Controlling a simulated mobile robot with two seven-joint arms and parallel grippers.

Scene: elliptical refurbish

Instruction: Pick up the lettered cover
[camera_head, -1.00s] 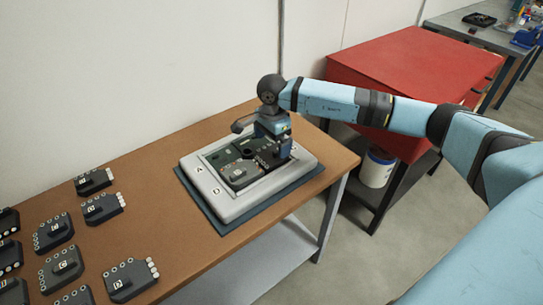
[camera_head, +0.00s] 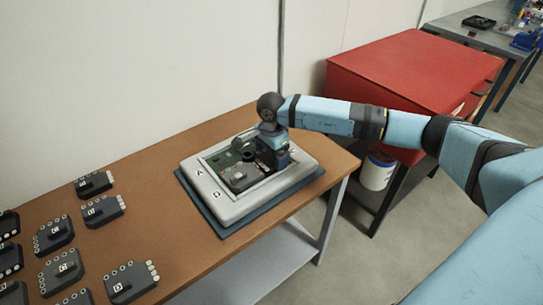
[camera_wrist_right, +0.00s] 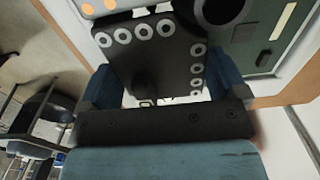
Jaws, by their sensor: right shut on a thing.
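My right gripper (camera_head: 272,162) is over the right part of the pale framed unit (camera_head: 232,208) on the brown table. In the wrist view the right gripper (camera_wrist_right: 165,88) is shut on a dark cover (camera_wrist_right: 150,55) between its two blue fingers. The cover has several pale rings along two edges. A small white marking shows near its grip, partly hidden, and I cannot read it. In the head view the gripper mostly hides this cover. I cannot tell whether it touches the unit. My left gripper is out of view.
Several dark lettered covers (camera_head: 102,210) lie on the left of the table (camera_head: 150,165). A dark mat (camera_head: 224,232) is under the unit. A wall stands behind. A red cabinet (camera_head: 410,75) and a white bucket (camera_head: 377,172) are to the right.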

